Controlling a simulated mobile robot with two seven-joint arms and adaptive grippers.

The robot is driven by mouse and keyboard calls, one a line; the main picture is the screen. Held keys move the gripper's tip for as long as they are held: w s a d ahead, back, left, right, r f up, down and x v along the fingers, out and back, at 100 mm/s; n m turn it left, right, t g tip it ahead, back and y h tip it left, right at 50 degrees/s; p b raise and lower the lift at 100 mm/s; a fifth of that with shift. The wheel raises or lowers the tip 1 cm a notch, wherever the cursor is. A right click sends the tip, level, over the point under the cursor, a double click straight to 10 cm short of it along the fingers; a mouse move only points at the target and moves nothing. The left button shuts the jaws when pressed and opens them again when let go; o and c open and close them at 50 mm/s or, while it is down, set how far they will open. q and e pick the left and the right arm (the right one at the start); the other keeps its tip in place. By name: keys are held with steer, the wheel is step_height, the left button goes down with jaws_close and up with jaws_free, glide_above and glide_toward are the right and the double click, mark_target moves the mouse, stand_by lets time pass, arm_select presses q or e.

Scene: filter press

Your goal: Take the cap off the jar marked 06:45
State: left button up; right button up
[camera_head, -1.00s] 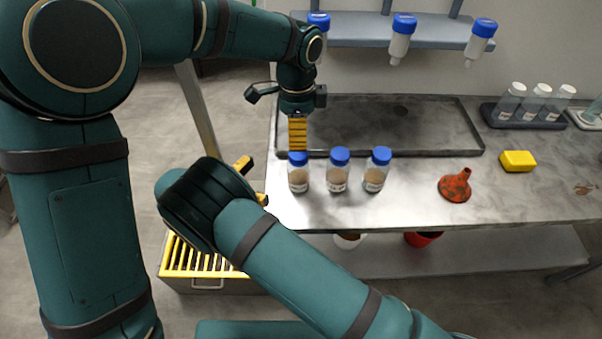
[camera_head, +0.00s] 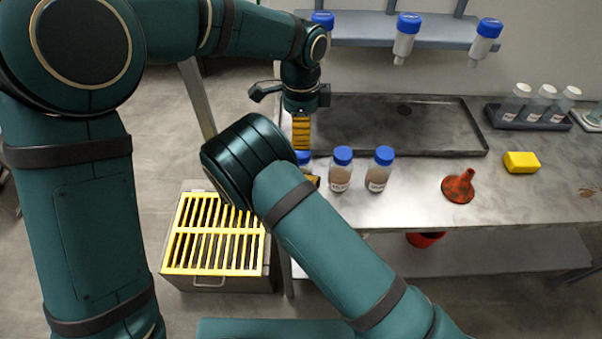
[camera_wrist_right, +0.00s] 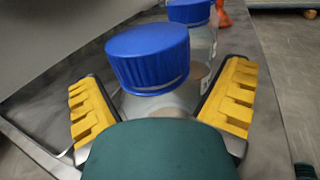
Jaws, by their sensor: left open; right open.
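Three jars with blue caps and brown contents stand in a row on the bench: the left jar (camera_head: 304,157), the middle jar (camera_head: 341,173) and the right jar (camera_head: 379,172). Their labels are too small to read, so I cannot tell which is marked 06:45. My left gripper (camera_head: 301,132) is open, pointing down above the left jar's cap. My right gripper (camera_wrist_right: 160,100) is open, its yellow fingers either side of a capped jar (camera_wrist_right: 148,60); another capped jar (camera_wrist_right: 195,30) stands behind. In the head view my right arm hides most of the left jar.
A dark tray (camera_head: 450,152) lies behind the jars. A red funnel (camera_head: 458,187) and yellow sponge (camera_head: 521,162) are to the right. Blue-capped bottles hang from a shelf (camera_head: 450,38) above. A yellow-slatted crate (camera_head: 215,235) stands on the floor at left.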

jaws_close()
arm_select(q)
steer(key=m, duration=0.4)
steer(key=shift+s+a, duration=0.1)
steer(key=shift+a, duration=0.05)
steer(key=shift+f+m, duration=0.3)
steer(key=shift+f, duration=3.75)
